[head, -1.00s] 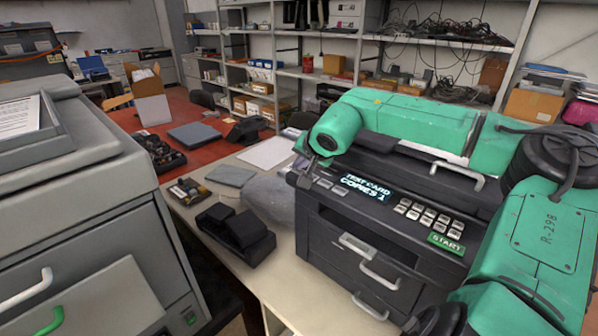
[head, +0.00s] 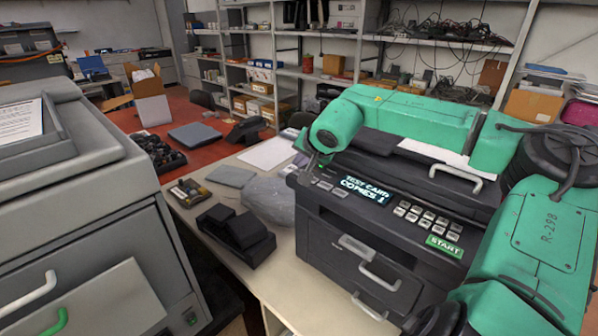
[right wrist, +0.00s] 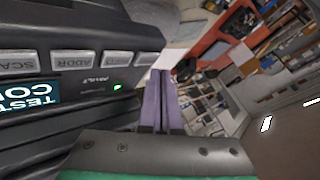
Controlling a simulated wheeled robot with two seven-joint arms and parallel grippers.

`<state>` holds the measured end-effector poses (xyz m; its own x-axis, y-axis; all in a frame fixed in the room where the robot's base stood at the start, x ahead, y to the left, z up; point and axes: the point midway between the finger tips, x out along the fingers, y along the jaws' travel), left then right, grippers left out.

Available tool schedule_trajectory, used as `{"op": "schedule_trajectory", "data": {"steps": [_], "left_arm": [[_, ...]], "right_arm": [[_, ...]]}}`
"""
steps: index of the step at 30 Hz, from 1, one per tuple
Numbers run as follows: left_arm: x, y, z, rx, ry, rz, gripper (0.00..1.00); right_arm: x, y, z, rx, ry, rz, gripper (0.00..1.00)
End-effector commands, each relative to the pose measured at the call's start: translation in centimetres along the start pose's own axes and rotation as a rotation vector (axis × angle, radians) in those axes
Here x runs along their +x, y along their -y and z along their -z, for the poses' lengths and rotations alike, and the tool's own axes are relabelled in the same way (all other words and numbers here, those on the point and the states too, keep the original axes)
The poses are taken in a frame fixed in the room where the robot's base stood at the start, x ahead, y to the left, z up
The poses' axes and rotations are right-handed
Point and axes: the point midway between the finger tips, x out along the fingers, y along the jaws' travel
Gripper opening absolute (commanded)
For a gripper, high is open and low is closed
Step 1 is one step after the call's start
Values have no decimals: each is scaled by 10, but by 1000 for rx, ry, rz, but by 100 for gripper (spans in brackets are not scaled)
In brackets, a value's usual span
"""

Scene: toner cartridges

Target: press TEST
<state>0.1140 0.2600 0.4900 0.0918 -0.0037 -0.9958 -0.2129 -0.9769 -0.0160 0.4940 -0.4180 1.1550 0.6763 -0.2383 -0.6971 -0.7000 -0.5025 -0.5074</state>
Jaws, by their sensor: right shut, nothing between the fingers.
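The dark copier (head: 345,238) stands on the table, with a lit display (head: 364,190) reading "TEST CARD COPIES 1", a keypad (head: 428,215) and a green START button (head: 443,245). Small grey buttons (head: 322,184) sit left of the display. My right gripper (right wrist: 160,73) is shut and empty beside the row's end, at the copier's left end. I cannot tell whether it touches. No button labelled TEST is readable. My left gripper is not in view.
A large grey machine (head: 100,215) stands at the left. A black device (head: 236,236), a clear bag (head: 268,200) and a grey flat box (head: 230,176) lie on the pale table left of the copier. Shelves and a red table (head: 190,128) are behind.

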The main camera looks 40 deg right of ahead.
Motion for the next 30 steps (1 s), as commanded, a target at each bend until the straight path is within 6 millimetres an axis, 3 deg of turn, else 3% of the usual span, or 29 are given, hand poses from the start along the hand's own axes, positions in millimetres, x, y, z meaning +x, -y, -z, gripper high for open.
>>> {"op": "schedule_trajectory", "data": {"steps": [17,30], "left_arm": [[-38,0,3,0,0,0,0],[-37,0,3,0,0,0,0]], "right_arm": [[-35,25,25,-1,-1,0,0],[-35,25,25,-1,-1,0,0]]}}
